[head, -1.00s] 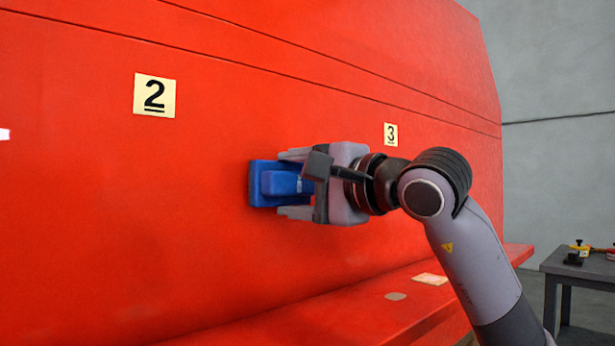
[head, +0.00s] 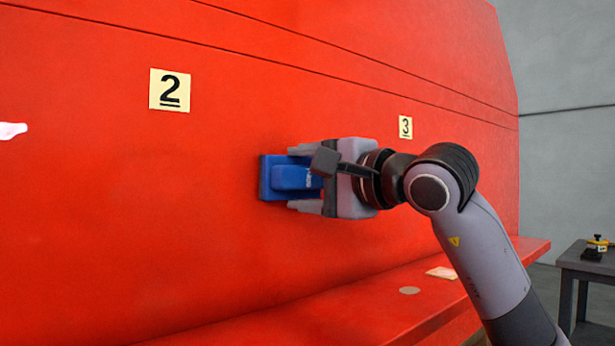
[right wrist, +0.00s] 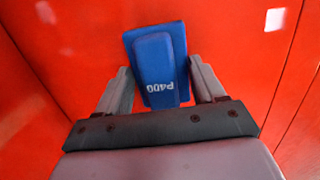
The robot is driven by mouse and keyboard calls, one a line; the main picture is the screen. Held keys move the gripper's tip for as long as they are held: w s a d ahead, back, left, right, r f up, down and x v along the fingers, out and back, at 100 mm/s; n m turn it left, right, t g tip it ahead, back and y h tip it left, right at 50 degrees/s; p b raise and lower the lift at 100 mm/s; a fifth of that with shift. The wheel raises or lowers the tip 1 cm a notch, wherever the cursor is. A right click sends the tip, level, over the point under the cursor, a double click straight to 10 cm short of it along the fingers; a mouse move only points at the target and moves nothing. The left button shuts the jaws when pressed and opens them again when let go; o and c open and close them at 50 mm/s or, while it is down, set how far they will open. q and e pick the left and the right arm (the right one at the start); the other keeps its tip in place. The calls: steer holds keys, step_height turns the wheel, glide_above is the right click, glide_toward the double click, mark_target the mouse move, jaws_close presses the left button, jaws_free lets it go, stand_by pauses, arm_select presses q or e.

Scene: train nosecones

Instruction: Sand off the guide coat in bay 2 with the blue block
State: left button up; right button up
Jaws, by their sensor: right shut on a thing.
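My right gripper (head: 304,180) is shut on the blue block (head: 290,177), with one finger on each side of it. The block's flat face is at the red nosecone surface, below and to the right of the yellow label 2 (head: 170,90). I cannot tell for sure whether it presses on the surface. In the right wrist view the blue block (right wrist: 158,68) carries white lettering and lies between the grey fingers. The red around the block looks even, and I make out no guide coat there. What lies under the block is hidden. My left gripper is not in view.
A pale patch (head: 11,130) shows on the red surface at the left edge. Label 3 (head: 405,127) is farther right. A dark table (head: 588,263) stands at the right.

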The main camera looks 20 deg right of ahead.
steer(key=shift+w+a+p, duration=0.25)
steer(key=shift+w+p, duration=0.05)
steer(key=shift+w, duration=0.35)
steer(key=shift+w+d, duration=0.3)
steer(key=shift+d, duration=0.6)
steer(key=shift+w+d, duration=0.25)
steer(key=shift+d, duration=0.65)
steer(key=shift+w+d+p, duration=0.4)
steer(key=shift+d, duration=0.45)
steer(key=shift+w+d+p, duration=0.35)
steer(key=shift+d+p, duration=0.05)
steer(key=shift+d, duration=0.4)
